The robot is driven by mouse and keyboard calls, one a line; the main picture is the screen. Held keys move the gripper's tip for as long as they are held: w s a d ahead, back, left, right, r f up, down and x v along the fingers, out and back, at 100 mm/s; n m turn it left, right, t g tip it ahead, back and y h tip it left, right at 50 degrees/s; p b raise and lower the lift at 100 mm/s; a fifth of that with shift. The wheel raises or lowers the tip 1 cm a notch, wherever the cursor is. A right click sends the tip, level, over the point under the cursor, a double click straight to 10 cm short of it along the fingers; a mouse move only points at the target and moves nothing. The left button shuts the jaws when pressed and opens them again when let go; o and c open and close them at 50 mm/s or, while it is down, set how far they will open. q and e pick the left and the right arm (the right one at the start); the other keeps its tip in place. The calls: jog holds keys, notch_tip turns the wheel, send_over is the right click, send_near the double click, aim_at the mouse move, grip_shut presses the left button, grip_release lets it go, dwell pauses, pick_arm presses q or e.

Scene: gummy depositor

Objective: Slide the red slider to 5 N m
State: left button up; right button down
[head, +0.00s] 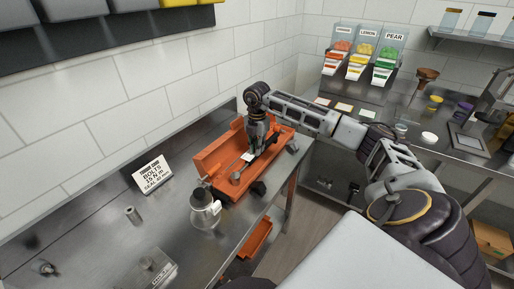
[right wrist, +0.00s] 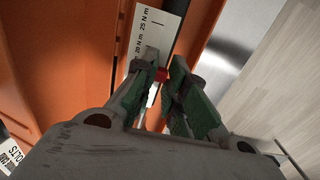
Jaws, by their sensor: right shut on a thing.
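The red slider (right wrist: 161,75) shows as a small red piece between the fingertips of my right gripper (right wrist: 161,84) in the right wrist view. The gripper is shut on it. The white scale (right wrist: 152,30) beside a dark bar carries marks that read 20 N m and 25 N m; its lower marks are hidden by the fingers. In the head view my right gripper (head: 251,152) points down into the orange tray (head: 212,158), over a dark tool with a pale scale strip. The slider cannot be made out there. My left gripper is out of view.
A sign (head: 152,175) about bolts stands on the steel bench, left of the tray. A whitish jug (head: 205,209) stands close to the tray's front. Gummy dispensers (head: 363,50) stand on the far counter. The bench's front edge lies near the tray.

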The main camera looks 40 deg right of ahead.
aim_at(250, 161)
jog(key=shift+a, duration=0.15)
jog(key=a, duration=0.2)
jog(key=s+a, duration=0.1)
jog(key=a, duration=0.1)
jog(key=shift+s+a+p, duration=0.2)
jog(key=shift+a+p, duration=0.15)
jog(key=shift+a, duration=0.05)
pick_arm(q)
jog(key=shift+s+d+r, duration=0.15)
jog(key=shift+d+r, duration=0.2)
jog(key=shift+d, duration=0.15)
pick_arm(e)
jog(key=c, duration=1.4)
grip_release()
jog(key=shift+c, duration=0.2)
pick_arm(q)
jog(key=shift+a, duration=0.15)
pick_arm(e)
notch_tip(250, 161, up, 12)
